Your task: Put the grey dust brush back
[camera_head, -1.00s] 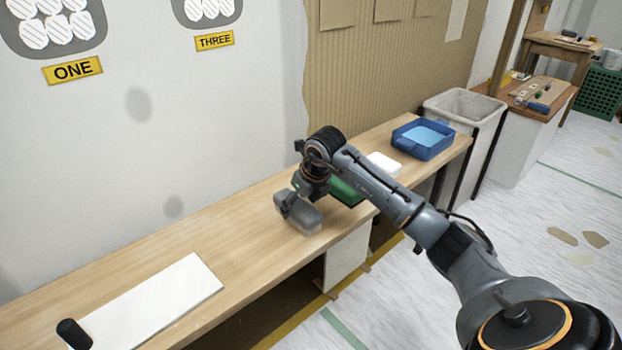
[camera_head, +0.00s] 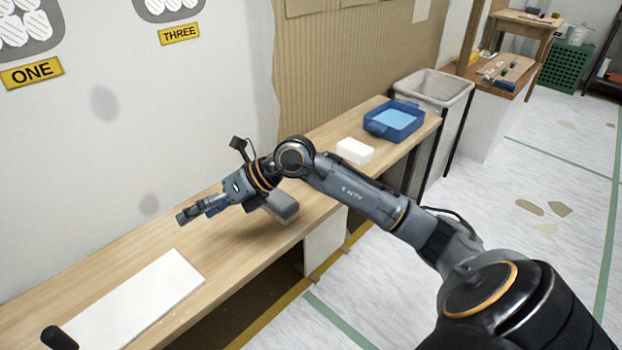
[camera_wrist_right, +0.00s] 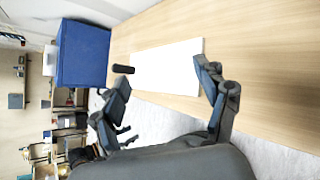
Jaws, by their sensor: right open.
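A grey, rounded block (camera_head: 283,207), which looks like the grey dust brush, lies on the wooden bench partly behind my right arm. My right gripper (camera_head: 188,214) is to its left, above the bench and apart from it. In the right wrist view the two fingers (camera_wrist_right: 165,88) stand wide apart with nothing between them. The block does not show in that view. My left gripper is not in view.
A white board (camera_head: 150,298) lies on the bench (camera_head: 215,260), with a black cylinder (camera_head: 60,338) at its near end. A white block (camera_head: 355,151), a blue tray (camera_head: 394,122) and a grey bin (camera_head: 432,90) are toward the far end. The wall runs along the back.

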